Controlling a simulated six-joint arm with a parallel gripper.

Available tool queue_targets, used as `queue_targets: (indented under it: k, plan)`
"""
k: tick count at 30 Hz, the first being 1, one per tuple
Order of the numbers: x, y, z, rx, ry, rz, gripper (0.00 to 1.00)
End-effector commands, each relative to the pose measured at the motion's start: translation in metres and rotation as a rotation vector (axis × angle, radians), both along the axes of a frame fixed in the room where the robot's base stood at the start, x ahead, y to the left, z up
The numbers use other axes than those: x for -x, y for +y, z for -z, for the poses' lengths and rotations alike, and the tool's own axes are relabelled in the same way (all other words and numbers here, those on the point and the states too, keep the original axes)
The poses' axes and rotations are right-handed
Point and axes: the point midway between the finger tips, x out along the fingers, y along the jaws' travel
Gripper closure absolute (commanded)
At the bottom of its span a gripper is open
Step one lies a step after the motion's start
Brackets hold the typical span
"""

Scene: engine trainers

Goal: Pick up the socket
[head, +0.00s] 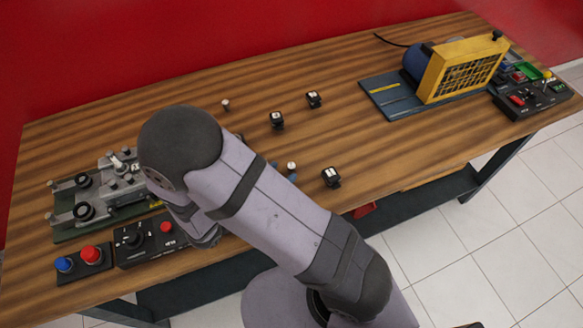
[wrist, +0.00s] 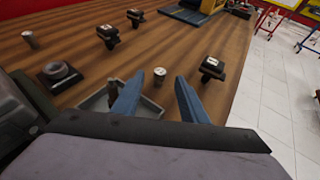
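A small metallic cylinder, which looks like a socket (wrist: 158,76), stands upright on the wooden table. In the wrist view it appears between my fingertips and a little beyond them. It also shows in the head view (head: 291,166). A second, similar small cylinder (wrist: 30,40) stands farther off at the left; the frames do not settle which of the two is meant. My gripper (wrist: 160,82) is open, its two blue fingers apart and nothing held. In the head view only its blue tips (head: 283,171) show past my arm, close to the near cylinder.
Several black blocks with white tops stand around, one (wrist: 212,68) just right of my fingers. A grey tray (wrist: 93,102) and a dark round part (wrist: 59,76) lie to the left. A yellow-and-blue machine (head: 462,70) stands at the far right, an engine trainer (head: 84,211) at the left.

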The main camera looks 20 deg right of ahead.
Motion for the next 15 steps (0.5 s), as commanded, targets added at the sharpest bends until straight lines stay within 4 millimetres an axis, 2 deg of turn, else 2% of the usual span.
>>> queue_targets:
  k: [10, 15]
  plan:
    - [-0.007, -0.013, 0.004, -0.001, 0.002, 0.004, 0.61]
    - [-0.016, -0.030, 0.010, -0.001, 0.003, 0.008, 0.61]
